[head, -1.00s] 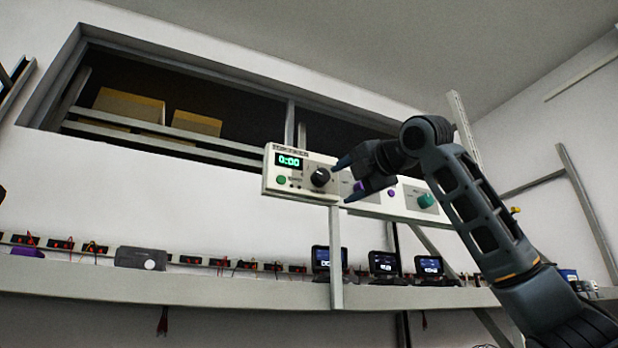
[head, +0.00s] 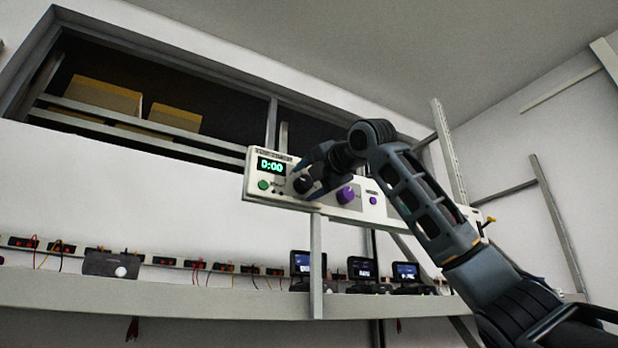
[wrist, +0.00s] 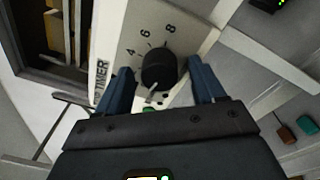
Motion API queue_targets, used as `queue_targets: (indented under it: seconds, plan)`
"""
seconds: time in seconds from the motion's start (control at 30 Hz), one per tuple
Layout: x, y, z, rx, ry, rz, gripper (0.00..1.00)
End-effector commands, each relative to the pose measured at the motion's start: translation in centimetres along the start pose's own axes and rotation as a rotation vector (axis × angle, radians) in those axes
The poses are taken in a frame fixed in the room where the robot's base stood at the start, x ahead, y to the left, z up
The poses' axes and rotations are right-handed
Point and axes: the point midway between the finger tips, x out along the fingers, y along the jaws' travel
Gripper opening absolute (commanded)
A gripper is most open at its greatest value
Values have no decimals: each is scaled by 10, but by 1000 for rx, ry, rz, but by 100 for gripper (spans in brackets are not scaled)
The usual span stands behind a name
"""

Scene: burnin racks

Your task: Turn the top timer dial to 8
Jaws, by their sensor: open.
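The timer dial (head: 301,185) is a black round knob on a long white panel (head: 257,195) in the head view. Left of it, the display (head: 271,167) shows green 0:00. In the wrist view the dial (wrist: 158,68) has the numbers 4, 6 and 8 around it, and a pale pointer-like piece shows at its lower edge. The word TIMER is printed beside it. My gripper (wrist: 160,68) is open, with one blue finger on each side of the dial. Gaps show between the fingers and the knob. In the head view my gripper (head: 306,178) partly covers the dial.
A green button (head: 263,184) sits left of the dial, and a purple knob (head: 346,194) and purple button (head: 373,200) sit right. A post (head: 316,265) stands below the panel. A shelf (head: 190,298) with several small screens runs underneath.

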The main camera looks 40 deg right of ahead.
Motion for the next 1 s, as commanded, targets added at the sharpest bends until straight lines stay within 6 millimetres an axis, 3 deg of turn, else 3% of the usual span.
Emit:
queue_targets:
  seconds: [0.23, 0.8, 1.0]
  plan:
    - [1, 0, 0, 0, 0, 0, 68]
    - [1, 0, 0, 0, 0, -1, 14]
    - [1, -1, 0, 11, 0, 0, 13]
